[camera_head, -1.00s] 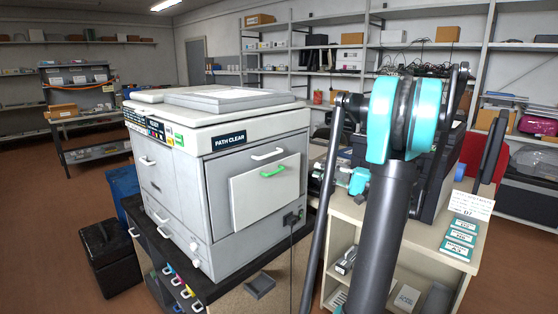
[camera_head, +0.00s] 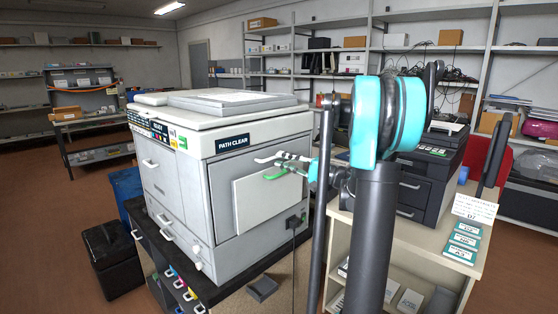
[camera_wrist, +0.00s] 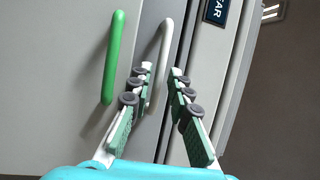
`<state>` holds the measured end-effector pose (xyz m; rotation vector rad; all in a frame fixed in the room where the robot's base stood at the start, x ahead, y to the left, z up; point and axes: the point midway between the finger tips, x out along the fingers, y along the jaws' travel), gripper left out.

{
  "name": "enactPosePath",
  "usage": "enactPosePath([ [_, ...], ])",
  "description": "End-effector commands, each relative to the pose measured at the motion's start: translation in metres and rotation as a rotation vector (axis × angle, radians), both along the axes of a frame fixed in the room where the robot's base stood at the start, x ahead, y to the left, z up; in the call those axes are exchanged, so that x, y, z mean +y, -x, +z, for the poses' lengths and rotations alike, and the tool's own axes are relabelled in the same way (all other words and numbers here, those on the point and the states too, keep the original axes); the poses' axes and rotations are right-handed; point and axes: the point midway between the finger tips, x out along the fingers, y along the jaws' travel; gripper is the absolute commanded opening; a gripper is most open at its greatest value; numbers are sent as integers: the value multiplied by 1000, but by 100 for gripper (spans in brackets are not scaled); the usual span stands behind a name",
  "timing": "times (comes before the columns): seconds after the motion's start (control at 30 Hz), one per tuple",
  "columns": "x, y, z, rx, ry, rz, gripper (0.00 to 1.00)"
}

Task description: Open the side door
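The white printer (camera_head: 170,165) stands at left centre with a "PATH CLEAR" label (camera_head: 232,143). Its side door (camera_head: 219,190) looks shut. A white handle (camera_wrist: 163,45) and a green handle (camera_wrist: 112,55) show side by side in the wrist view; the green handle (camera_head: 276,175) sits on a pale raised panel (camera_head: 255,205). My gripper (camera_head: 274,158) is at the upper part of the door. In the wrist view my gripper (camera_wrist: 162,71) has its fingers apart, with the white handle at and partly behind the left fingertip. I cannot tell whether they touch.
A dark printer (camera_head: 425,180) stands on a pale shelf unit (camera_head: 400,240) to the right, near my arm. A black cable hangs from a socket (camera_head: 294,222) on the white printer. A black bin (camera_head: 110,260) and open brown floor (camera_head: 45,220) lie left.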

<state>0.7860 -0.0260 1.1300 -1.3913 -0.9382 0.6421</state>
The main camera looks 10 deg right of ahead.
Motion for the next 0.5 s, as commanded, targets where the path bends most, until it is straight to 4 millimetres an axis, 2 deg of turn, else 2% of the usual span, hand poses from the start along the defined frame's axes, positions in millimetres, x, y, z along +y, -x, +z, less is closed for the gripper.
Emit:
enactPosePath([
  [0.2,15,-9,3,0,0,1,19],
  [0.5,16,-10,3,0,0,1,19],
])
